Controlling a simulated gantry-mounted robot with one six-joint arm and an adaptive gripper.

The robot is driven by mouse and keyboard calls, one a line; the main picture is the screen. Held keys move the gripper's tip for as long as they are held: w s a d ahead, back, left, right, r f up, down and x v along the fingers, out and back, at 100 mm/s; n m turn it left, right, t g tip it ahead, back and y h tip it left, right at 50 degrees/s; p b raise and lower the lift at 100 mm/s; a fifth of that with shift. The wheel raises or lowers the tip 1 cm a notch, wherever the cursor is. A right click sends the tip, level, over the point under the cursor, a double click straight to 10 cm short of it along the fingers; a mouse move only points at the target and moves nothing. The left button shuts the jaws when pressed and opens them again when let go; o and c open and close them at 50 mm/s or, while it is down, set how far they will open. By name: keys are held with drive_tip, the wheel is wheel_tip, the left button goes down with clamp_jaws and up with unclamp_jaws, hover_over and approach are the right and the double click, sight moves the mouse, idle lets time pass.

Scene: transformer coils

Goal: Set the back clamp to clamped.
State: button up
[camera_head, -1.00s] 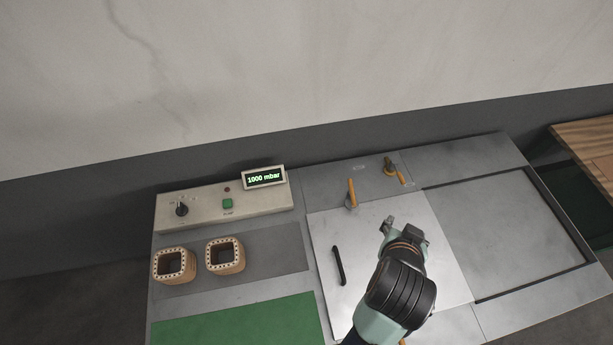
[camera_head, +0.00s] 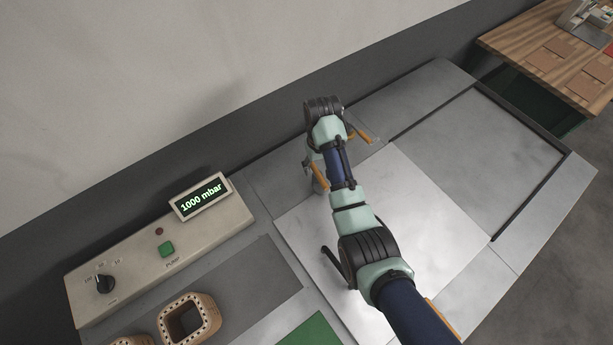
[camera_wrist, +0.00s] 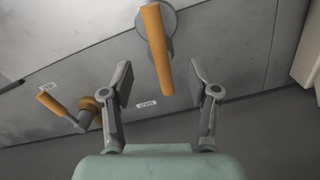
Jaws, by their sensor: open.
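The back clamp has an orange handle (camera_head: 319,176) at the back edge of the metal lid (camera_head: 415,200). In the wrist view its orange handle (camera_wrist: 156,50) rises from a round grey base and its free end lies between my fingers in the picture. My gripper (camera_wrist: 162,80) is open, one finger on each side of the handle. I cannot tell whether either finger touches it. In the head view my arm's wrist hides the gripper.
A brass valve with an orange handle (camera_wrist: 62,103) stands beside the clamp; it also shows in the head view (camera_head: 360,133). Small labels lie near it. The control box (camera_head: 150,250) reads 1000 mbar. A square wooden coil (camera_head: 190,318) sits at lower left. The lid has a black handle (camera_head: 335,265).

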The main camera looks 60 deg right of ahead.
sight(318, 172)
wheel_tip(318, 172, down, 7)
drive_tip(key=shift+r+b, duration=0.15)
drive_tip(key=shift+b, duration=0.6)
